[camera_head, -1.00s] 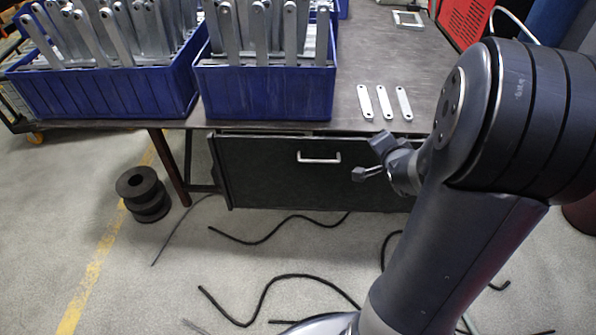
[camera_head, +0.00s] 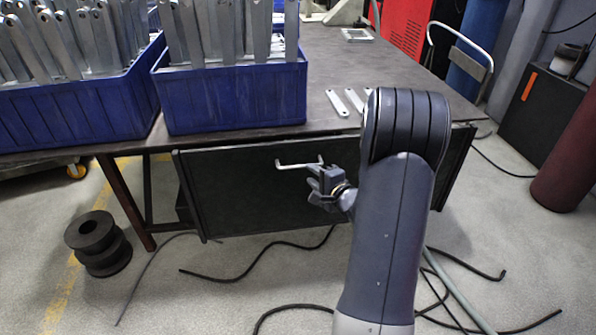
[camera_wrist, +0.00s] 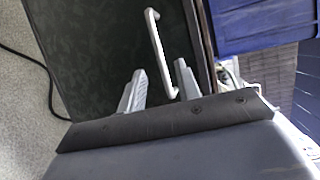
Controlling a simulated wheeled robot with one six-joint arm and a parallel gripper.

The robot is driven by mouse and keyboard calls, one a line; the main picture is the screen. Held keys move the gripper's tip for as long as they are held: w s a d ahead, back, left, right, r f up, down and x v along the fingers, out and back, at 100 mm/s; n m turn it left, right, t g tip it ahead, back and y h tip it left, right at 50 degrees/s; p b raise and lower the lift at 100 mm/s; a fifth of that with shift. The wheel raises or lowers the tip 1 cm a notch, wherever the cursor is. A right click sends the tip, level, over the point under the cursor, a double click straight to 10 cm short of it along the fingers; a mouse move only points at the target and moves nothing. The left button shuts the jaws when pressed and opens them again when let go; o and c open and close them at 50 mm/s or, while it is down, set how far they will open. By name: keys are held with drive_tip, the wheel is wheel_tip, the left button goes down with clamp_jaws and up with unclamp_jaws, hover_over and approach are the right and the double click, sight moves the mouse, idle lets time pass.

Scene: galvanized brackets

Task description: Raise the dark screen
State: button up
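The dark screen (camera_head: 240,195) is a flat black panel hanging below the table's front edge, with a pale bar handle (camera_head: 290,165) near its top. In the wrist view the dark panel (camera_wrist: 105,50) fills the upper middle, and the handle (camera_wrist: 155,38) runs down toward my gripper. My gripper (camera_head: 318,180) is in front of the panel at the handle's right end. In the wrist view my gripper (camera_wrist: 157,80) has its two fingers apart, with the handle's lower end near or between them. I cannot tell whether they touch it.
Blue bins (camera_head: 235,98) of metal brackets stand on the table (camera_head: 335,60) above the panel. Loose flat brackets (camera_head: 338,103) lie near the table's edge. Black spools (camera_head: 98,243) and cables (camera_head: 265,247) lie on the floor. A dark red cylinder (camera_head: 568,150) stands at the right.

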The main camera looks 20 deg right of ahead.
sight(301, 167)
drive_tip(key=b+x, duration=0.2)
drive_tip(key=x, duration=0.5)
drive_tip(key=shift+w, duration=0.25)
drive_tip(key=shift+c, duration=0.3)
clamp_jaws()
